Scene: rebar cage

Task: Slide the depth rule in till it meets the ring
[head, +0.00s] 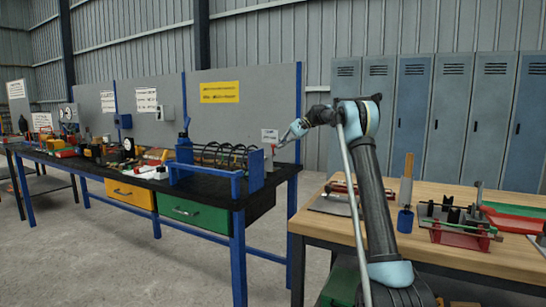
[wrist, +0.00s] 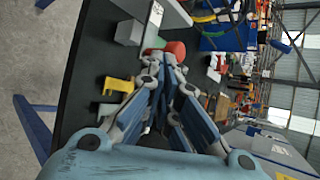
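The rebar cage (head: 225,151) lies on the dark bench, with several dark rings in a row between blue end frames. My gripper (head: 283,141) is above and just right of that plate, pointing down and left. A small red spot shows below its tip. In the wrist view my gripper's fingers (wrist: 166,62) converge towards a red rounded thing (wrist: 176,48); whether they touch or hold it is unclear. I cannot pick out the depth rule with certainty, nor its distance from a ring.
The bench (head: 165,183) carries many tools to the left, with yellow and green drawers below. A wooden table (head: 450,247) with tools stands at the right, under my arm. Grey lockers (head: 450,115) line the back. Open floor lies in front of the bench.

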